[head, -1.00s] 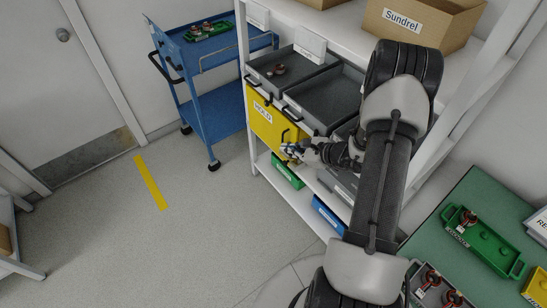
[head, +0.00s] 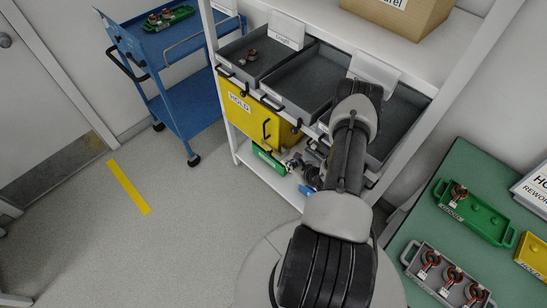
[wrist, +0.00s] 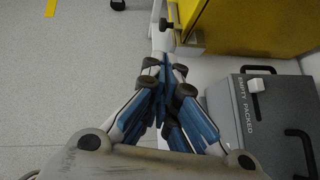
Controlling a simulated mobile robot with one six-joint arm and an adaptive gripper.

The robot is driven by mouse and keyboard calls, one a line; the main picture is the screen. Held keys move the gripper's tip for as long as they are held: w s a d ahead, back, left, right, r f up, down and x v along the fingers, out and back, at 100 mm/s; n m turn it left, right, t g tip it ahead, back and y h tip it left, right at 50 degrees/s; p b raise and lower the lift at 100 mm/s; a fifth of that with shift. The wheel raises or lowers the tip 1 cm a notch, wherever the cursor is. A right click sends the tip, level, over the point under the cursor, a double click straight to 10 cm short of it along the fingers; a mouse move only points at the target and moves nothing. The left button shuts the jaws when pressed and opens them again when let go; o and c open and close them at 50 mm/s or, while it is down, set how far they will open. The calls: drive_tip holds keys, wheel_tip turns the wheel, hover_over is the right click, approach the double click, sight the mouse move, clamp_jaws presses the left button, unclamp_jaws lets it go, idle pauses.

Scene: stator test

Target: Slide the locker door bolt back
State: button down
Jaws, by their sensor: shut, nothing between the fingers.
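The yellow locker (head: 245,112) labelled HOLD hangs in the shelf unit under the grey trays, with a black handle (head: 267,128) on its front. In the wrist view its yellow body (wrist: 250,25) fills the upper right. A dark knob (wrist: 166,25), perhaps the bolt's, shows at its left edge. My gripper (head: 288,166) is below and right of the locker's front, near a green bin. In the wrist view my gripper (wrist: 165,72) has its fingers together and empty, apart from the knob. The bolt itself is not clear in the head view.
The green bin (head: 266,157) stands on the lower shelf. A blue cart (head: 180,70) is left; a green table (head: 455,165) with trays is right. The floor before the shelf is open.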

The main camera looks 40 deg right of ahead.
drive_tip(key=b+x, duration=0.5)
drive_tip(key=x, duration=0.9)
drive_tip(key=shift+w+r, duration=0.25)
drive_tip(key=shift+r, duration=0.1)
